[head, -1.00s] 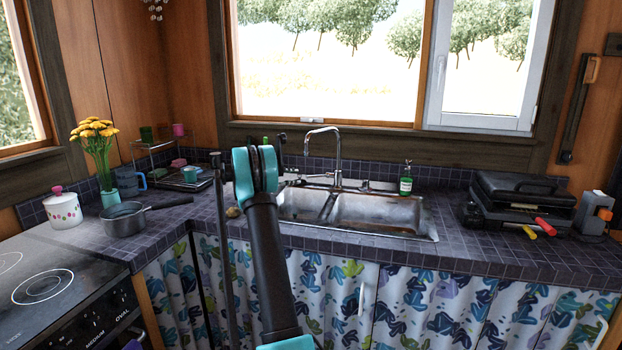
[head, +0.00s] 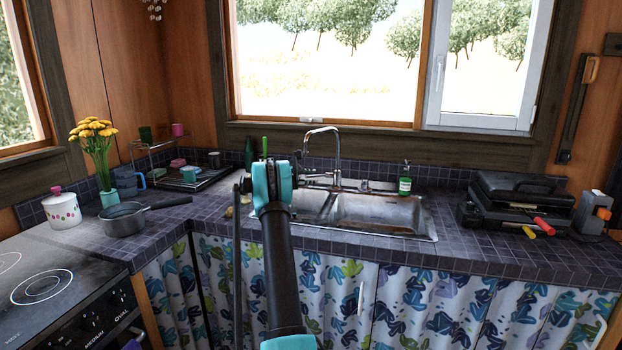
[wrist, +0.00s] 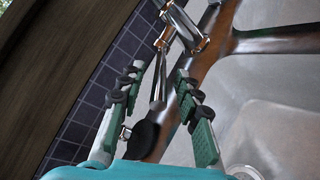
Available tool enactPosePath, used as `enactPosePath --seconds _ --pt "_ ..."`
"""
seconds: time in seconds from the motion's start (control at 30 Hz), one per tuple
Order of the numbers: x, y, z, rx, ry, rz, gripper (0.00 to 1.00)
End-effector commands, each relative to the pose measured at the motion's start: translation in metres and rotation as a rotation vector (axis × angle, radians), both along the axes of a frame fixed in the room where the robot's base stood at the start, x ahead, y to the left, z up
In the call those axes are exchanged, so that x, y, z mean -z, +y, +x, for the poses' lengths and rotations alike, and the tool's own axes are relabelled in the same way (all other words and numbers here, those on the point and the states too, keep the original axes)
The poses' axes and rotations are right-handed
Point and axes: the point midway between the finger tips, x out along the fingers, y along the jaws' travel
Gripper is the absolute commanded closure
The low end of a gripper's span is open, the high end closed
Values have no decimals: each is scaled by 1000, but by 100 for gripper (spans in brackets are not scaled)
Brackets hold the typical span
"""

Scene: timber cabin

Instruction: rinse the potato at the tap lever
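The tap (head: 337,150) is a chrome gooseneck at the back of the sink, with its lever (head: 318,175) low on its left. In the wrist view the tap (wrist: 186,32) is at the top, and a slim chrome lever (wrist: 158,92) points down between my fingers. My gripper (wrist: 160,76) is open, with nothing clamped; its fingers are either side of the lever, and contact cannot be told. In the head view my own wrist hides the fingers. A small brownish lump, probably the potato (head: 229,212), lies on the counter left of the sink.
The steel sink (head: 425,222) has two basins. A green soap bottle (head: 405,184) stands behind it. A black case (head: 522,197) is at the right, and a pot (head: 122,221) at the left. The window wall is close behind. Counter right of the sink is partly clear.

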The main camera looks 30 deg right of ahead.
Motion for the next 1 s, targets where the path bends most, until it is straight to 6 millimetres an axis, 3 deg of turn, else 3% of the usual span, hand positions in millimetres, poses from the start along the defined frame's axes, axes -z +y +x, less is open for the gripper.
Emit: enactPosePath --seconds 0.03,0.3,0.67,1.0 --pt "0 0 0 0 0 0 69" --pt "0 0 0 0 0 0 100" --pt "0 1 0 1 0 3 100" --pt "-13 -2 0 0 -11 136 100"
